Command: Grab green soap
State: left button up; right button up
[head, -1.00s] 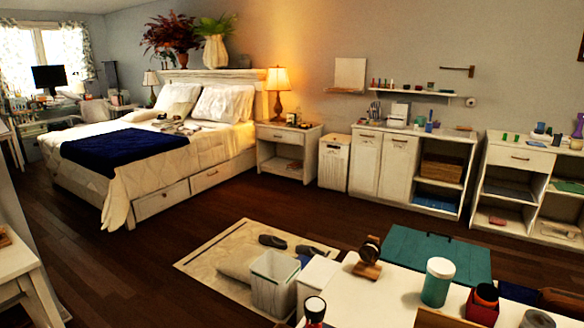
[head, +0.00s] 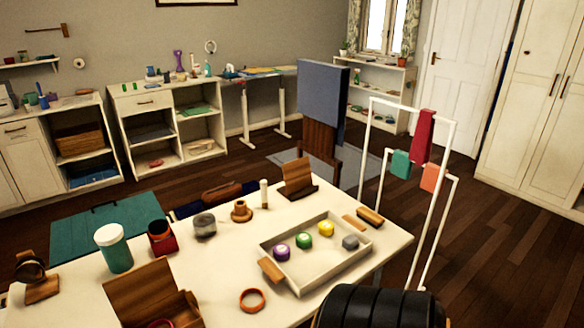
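A small round green soap (head: 304,242) lies in a shallow pale tray (head: 315,262) on the white table. It sits between a purple round piece (head: 281,252) and a yellow round piece (head: 326,229); a grey piece (head: 350,242) is at the tray's right. Nothing covers the green soap. Neither of my grippers shows in the head view.
The white table (head: 220,268) also holds a teal-and-white jar (head: 113,249), a wooden box (head: 150,290), an orange ring (head: 252,300) and a wooden stand (head: 299,182). A white rack with cloths (head: 423,140) stands right of the table. A black ribbed shape (head: 380,308) fills the bottom edge.

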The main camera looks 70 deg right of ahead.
aim_at(304, 240)
jog(key=z, duration=2.2)
